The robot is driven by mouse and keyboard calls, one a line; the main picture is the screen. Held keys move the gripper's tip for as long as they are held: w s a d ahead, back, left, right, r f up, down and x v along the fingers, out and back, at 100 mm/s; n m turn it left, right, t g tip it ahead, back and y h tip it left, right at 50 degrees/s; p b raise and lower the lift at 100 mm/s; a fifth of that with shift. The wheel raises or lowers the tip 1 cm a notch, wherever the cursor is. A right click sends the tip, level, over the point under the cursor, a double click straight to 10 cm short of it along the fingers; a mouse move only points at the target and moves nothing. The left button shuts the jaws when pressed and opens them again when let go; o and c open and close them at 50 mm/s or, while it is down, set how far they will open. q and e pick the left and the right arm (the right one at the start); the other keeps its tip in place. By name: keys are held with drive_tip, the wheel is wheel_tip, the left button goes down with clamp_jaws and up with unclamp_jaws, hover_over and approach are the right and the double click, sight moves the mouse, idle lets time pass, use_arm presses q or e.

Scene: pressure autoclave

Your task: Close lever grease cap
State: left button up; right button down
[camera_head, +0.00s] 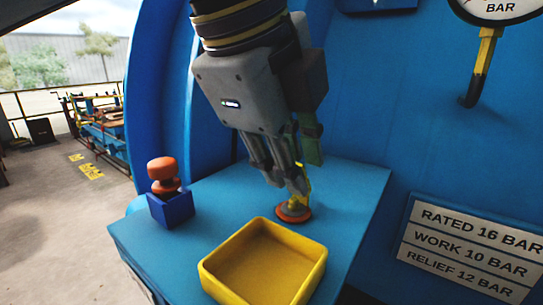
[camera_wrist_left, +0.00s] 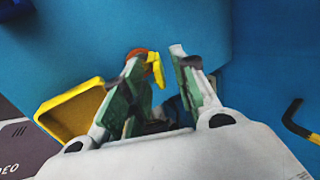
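An orange round cap (camera_head: 293,214) sits on the blue ledge, with a yellow lever (camera_head: 301,181) standing up from it. My left gripper (camera_head: 287,180) is directly above the cap and points down, its fingers hiding part of the lever. In the left wrist view the orange cap (camera_wrist_left: 136,52) is partly behind one finger. There the yellow lever (camera_wrist_left: 157,70) lies between the two fingers, close to the left one. The left gripper (camera_wrist_left: 163,65) is open, with a gap between the lever and the right finger. My right gripper is in neither view.
A yellow open tray (camera_head: 226,288) stands in front of the cap. A blue box (camera_head: 172,209) with an orange mushroom knob (camera_head: 163,170) is at the ledge's left. A black-and-yellow bent handle (camera_head: 484,65) hangs below the gauge (camera_head: 497,9). A rating plate (camera_head: 470,246) is at right.

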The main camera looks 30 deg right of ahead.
use_arm(q)
drive_tip(key=shift+r, duration=0.1)
drive_tip(key=v, duration=1.2)
idle(0.4)
